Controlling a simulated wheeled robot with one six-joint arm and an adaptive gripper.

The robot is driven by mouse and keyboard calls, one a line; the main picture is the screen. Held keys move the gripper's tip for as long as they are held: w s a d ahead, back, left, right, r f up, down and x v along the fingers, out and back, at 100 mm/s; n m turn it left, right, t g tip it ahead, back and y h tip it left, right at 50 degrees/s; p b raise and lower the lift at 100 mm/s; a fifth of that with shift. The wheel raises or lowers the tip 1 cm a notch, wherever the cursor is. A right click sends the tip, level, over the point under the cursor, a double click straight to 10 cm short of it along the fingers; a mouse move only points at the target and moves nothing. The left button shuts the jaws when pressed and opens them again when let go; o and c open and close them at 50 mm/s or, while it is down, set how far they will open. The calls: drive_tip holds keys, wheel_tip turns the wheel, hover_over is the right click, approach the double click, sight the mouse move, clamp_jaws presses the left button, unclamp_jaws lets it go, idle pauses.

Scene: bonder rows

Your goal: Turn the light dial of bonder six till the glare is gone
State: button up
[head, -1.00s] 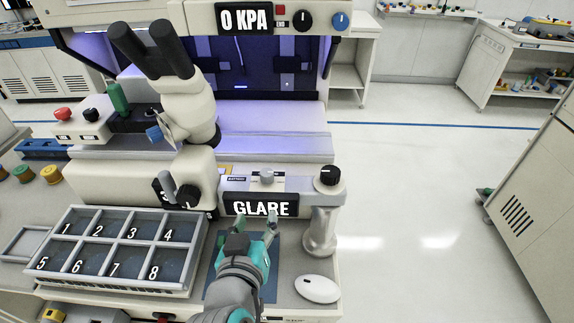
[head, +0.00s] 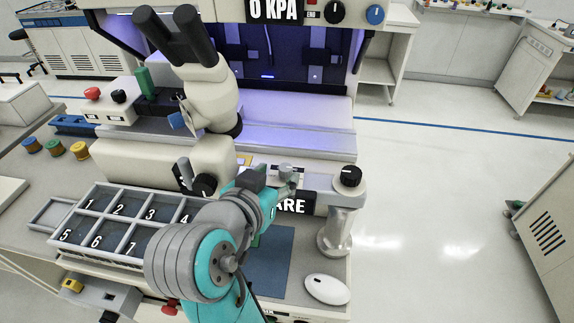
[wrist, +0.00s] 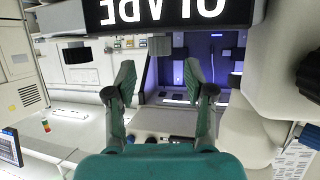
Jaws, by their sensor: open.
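The bonder's lower display (head: 297,205) shows white letters; only "ARE" is clear in the head view, the rest behind my arm. In the wrist view the display (wrist: 165,12) appears upside down, part of "GLARE" showing. A black dial (head: 348,176) sits on the right end of the panel. A small grey knob (head: 287,170) stands above the display, close to my gripper (head: 283,184). I cannot tell which of these is the light dial. In the wrist view my gripper (wrist: 160,80) is open, with nothing between its fingers.
A numbered tray (head: 72,222) lies at the left front. A white mouse (head: 327,289) lies at the right front. A top display (head: 272,10) reads 0 KPA. Open floor lies to the right.

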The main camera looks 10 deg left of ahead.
sight(285, 169)
drive_tip(key=x, duration=0.5)
drive_tip(key=shift+w+f, duration=0.2)
drive_tip(key=shift+w, duration=0.1)
clamp_jaws()
